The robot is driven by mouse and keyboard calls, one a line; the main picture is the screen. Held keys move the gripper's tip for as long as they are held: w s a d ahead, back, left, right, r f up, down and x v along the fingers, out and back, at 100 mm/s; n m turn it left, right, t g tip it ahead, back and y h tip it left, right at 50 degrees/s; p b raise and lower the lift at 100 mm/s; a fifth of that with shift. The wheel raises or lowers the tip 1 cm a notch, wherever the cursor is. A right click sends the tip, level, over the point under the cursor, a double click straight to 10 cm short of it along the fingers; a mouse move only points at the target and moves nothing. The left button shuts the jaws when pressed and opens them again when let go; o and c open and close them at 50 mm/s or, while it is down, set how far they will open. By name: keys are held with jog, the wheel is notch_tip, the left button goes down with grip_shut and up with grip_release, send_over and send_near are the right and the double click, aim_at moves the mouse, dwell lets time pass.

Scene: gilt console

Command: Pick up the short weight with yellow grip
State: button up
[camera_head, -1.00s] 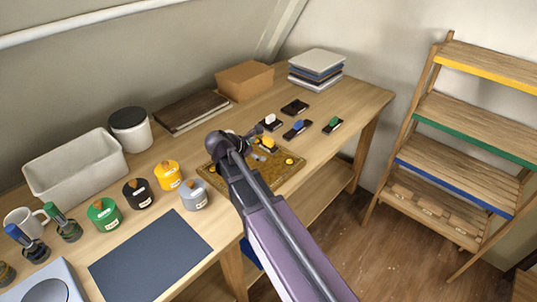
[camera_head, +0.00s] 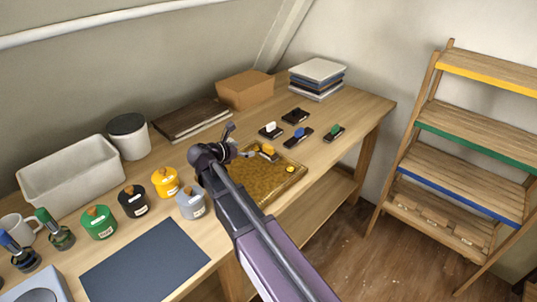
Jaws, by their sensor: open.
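A small dark weight with a yellow grip (camera_head: 268,151) stands at the back part of a shallow wooden tray (camera_head: 268,197) with a yellow-brown floor. A second small yellow piece (camera_head: 290,169) lies near the tray's right edge; its shape is too small to tell. My gripper (camera_head: 240,142) is open and empty, with its fingers spread just left of the yellow-grip weight, over the tray's back left edge. It does not appear to touch the weight. My arm hides the tray's left part.
Small dark weights with white (camera_head: 271,130), blue (camera_head: 302,135), green (camera_head: 334,132) and black (camera_head: 295,116) grips stand behind and right of the tray. Canisters (camera_head: 165,182) stand on the left. A cardboard box (camera_head: 245,90) and stacked boards (camera_head: 317,75) are at the back.

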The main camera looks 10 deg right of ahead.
jog(key=b, duration=0.3)
send_near(268, 146)
jog(key=x, duration=0.5)
jog(key=shift+w+a, duration=0.15)
jog(key=shift+w, duration=0.15)
jog(key=b+x, duration=0.1)
jog(key=x, duration=0.3)
jog(key=shift+s+d+f+b, duration=0.15)
jog(key=shift+d+f+b, duration=0.05)
jog(key=shift+b, duration=0.15)
jog(key=shift+w+d+f, duration=0.1)
jog(key=shift+w+d, duration=0.1)
jog(key=shift+d, duration=0.1)
jog(key=c, duration=1.2)
jog(key=shift+c, duration=0.2)
